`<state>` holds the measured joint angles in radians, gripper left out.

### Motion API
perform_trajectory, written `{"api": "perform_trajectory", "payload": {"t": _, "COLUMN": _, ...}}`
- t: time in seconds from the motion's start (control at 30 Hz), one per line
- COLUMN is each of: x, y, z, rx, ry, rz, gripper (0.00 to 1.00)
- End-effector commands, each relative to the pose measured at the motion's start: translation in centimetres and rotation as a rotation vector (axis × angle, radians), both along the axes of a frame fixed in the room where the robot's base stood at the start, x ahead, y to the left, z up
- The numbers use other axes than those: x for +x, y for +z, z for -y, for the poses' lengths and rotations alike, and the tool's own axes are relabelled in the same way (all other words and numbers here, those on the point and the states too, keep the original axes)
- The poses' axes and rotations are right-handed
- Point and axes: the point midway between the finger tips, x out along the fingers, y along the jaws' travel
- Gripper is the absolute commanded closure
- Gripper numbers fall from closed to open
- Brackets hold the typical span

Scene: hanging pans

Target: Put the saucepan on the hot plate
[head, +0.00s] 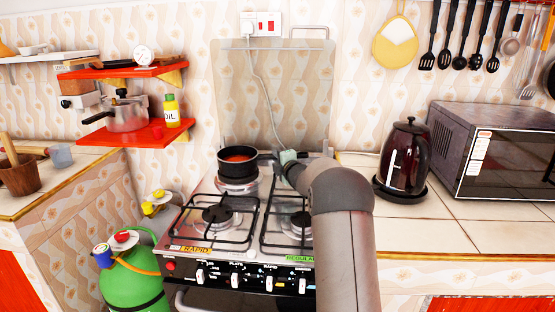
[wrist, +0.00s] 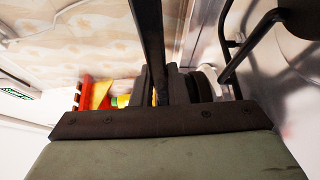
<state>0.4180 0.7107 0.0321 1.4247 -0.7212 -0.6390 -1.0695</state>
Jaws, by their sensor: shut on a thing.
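The black saucepan (head: 238,168), with red-orange sauce in it, is at the back left of the stove in the head view. It looks level, right over the pale round hot plate (head: 237,188). I cannot tell whether its base touches the plate. My gripper (head: 276,158) is at the right of the pan, shut on its dark handle. In the wrist view the handle (wrist: 148,35) runs up from between the fingers of my gripper (wrist: 162,88). The pan's bowl is not clearly seen there.
Black burner grates (head: 218,215) stand in front of the hot plate. A raised glass lid (head: 275,90) and a hanging white cord (head: 262,95) are behind. A dark kettle (head: 404,158) and a microwave (head: 490,150) stand to the right. Red shelves (head: 155,132) are at the left.

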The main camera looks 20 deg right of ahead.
Motion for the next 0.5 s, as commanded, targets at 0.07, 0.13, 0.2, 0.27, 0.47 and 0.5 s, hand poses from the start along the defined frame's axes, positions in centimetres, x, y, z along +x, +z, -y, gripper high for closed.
{"api": "perform_trajectory", "payload": {"t": 0.07, "x": 0.02, "y": 0.06, "z": -0.02, "rx": 0.001, "ry": 0.000, "rz": 0.005, "gripper": 1.00}}
{"api": "perform_trajectory", "payload": {"t": 0.13, "x": 0.02, "y": -0.13, "z": -0.03, "rx": 0.001, "ry": 0.000, "rz": 0.005, "gripper": 1.00}}
{"api": "perform_trajectory", "payload": {"t": 0.2, "x": 0.00, "y": -0.25, "z": -0.01, "rx": 0.000, "ry": 0.000, "rz": 0.000, "gripper": 0.70}}
{"api": "perform_trajectory", "payload": {"t": 0.27, "x": 0.00, "y": -0.25, "z": 0.00, "rx": 0.000, "ry": 0.000, "rz": 0.000, "gripper": 0.65}}
{"api": "perform_trajectory", "payload": {"t": 0.47, "x": 0.00, "y": -0.25, "z": 0.00, "rx": 0.000, "ry": 0.000, "rz": -0.001, "gripper": 0.65}}
{"api": "perform_trajectory", "payload": {"t": 0.5, "x": -0.01, "y": -0.19, "z": 0.00, "rx": 0.000, "ry": 0.000, "rz": -0.001, "gripper": 0.65}}
